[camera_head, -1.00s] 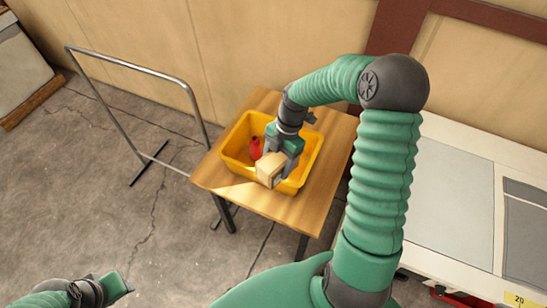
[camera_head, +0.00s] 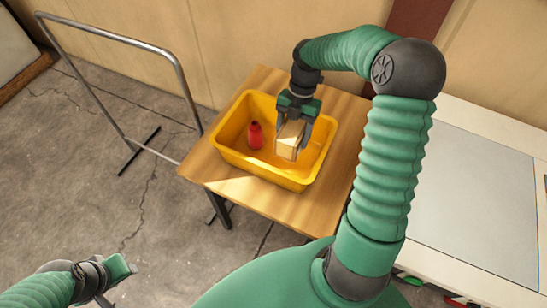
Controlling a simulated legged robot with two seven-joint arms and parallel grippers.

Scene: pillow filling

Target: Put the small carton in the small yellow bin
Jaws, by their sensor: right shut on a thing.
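The small carton (camera_head: 289,141) is a tan box held between the fingers of my right gripper (camera_head: 294,128). My right gripper points down and is shut on the carton, inside the outline of the yellow bin (camera_head: 236,161). I cannot tell whether the carton touches the bin's floor. The bin stands on a small wooden table (camera_head: 273,206).
A red bottle (camera_head: 255,135) stands in the bin, left of the carton. A metal rail frame (camera_head: 113,41) stands on the floor left of the table. A white-edged worktop (camera_head: 470,190) lies to the right. The wall is close behind the table.

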